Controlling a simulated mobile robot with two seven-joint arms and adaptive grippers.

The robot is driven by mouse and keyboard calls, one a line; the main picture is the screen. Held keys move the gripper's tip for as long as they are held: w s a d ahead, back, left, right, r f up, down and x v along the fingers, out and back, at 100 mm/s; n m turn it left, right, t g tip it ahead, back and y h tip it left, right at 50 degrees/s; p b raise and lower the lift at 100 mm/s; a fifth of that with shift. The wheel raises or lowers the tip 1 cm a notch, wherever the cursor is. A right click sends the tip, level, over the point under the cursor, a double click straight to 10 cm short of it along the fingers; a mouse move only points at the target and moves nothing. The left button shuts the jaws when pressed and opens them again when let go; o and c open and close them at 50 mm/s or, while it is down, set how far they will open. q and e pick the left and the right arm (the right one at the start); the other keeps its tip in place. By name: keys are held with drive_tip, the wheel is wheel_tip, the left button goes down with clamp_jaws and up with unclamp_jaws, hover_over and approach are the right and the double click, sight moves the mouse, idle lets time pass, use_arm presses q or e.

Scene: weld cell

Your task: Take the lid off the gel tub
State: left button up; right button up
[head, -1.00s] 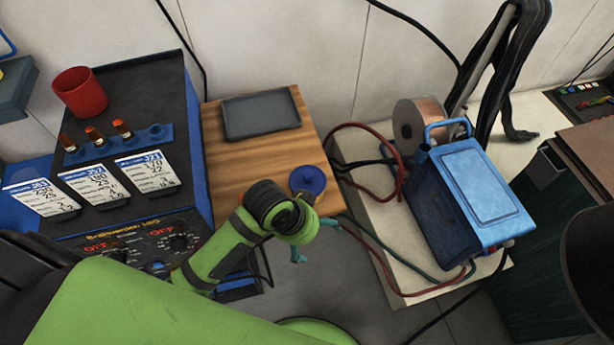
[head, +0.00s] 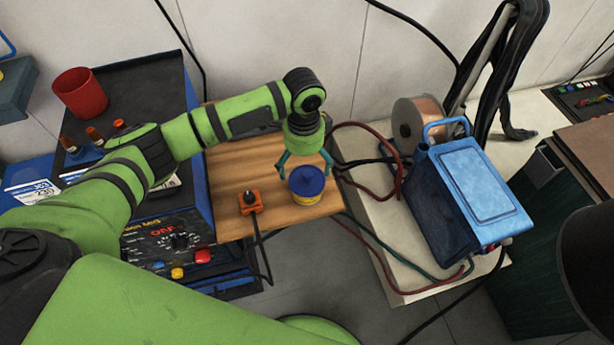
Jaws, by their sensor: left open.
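The fingers are open, and I cannot tell whether either one touches the lid. My right gripper is not in view.
An orange switch box (head: 250,201) with a black cable stands left of the tub on the wooden table (head: 226,170). The blue welding machine (head: 463,195) is to the right, with red hoses beside the table. A red cup (head: 80,93) stands at the back left.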

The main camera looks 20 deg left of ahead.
sight(305, 176)
use_arm(q)
drive_tip(key=shift+d+f+p, duration=0.2)
drive_tip(key=shift+f+p, duration=0.45)
drive_tip(key=shift+f, duration=2.1)
drive_tip(key=c, duration=1.1)
drive_tip(key=shift+s, duration=0.35)
drive_tip(key=c, duration=0.7)
